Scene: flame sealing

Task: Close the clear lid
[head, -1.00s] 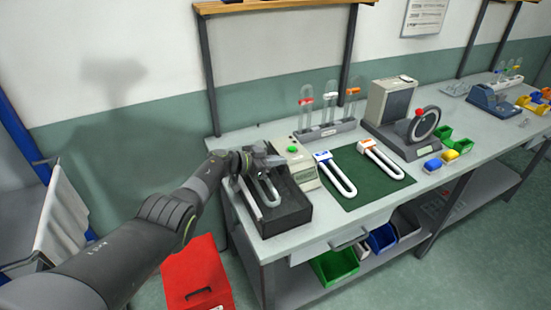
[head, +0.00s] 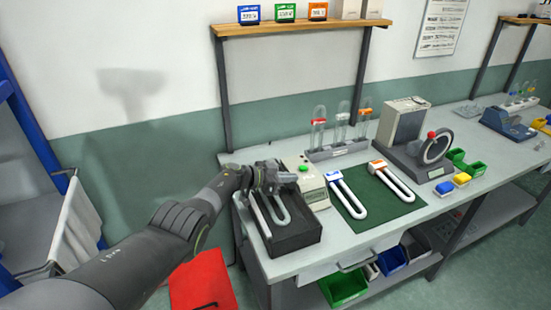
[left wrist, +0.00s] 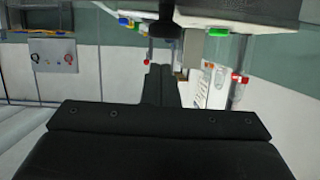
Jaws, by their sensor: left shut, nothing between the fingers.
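A black open-topped box (head: 297,238) sits at the left end of the bench in the head view. A pale U-shaped tube (head: 284,222) shows in it. I cannot make out the clear lid against the box. My left gripper (head: 291,179) is over the back edge of the box, its fingers shut and empty. Whether it touches anything is hidden. In the left wrist view the dark fingers (left wrist: 159,72) lie together. My right gripper is not in view.
A small device with a green button (head: 304,168) stands right beside the box. A green mat (head: 378,205) with two white U-shaped tubes lies farther right. A rack (head: 340,150) of clear tubes stands behind. A red case (head: 203,283) is below, left of the bench.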

